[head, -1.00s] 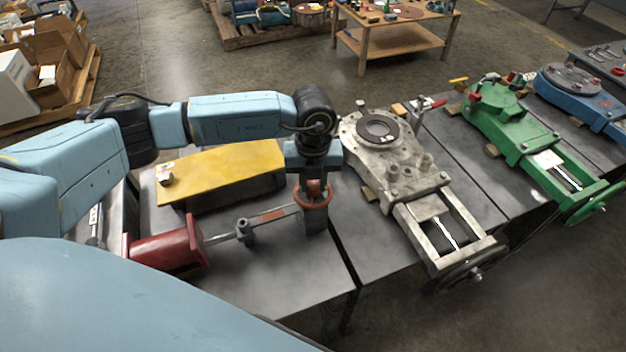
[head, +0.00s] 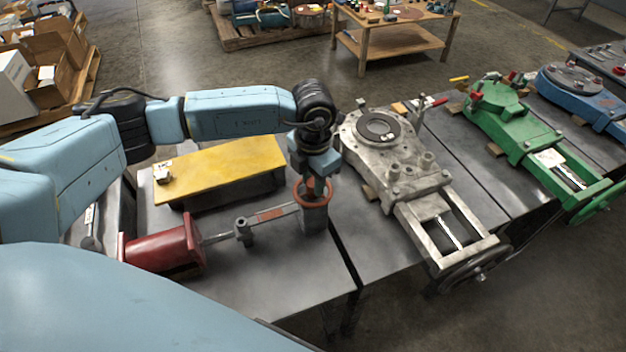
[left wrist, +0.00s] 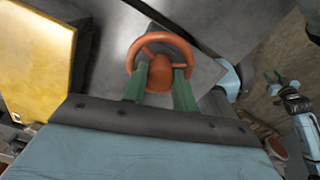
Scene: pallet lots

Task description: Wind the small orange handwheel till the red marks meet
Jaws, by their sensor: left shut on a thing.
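An orange-red patch (head: 270,214) shows on the rod. I cannot make out the red marks on the wheel. What seems to be my right gripper (left wrist: 276,84) is small at the right of the left wrist view; its jaws are unclear.
A red cylinder (head: 160,248) sits at the rod's left end. A yellow-topped block (head: 220,165) stands behind the rod. A grey machine (head: 400,165) with a dark handwheel (head: 470,272) is close on the right, with a green machine (head: 520,135) beyond it. The table front is clear.

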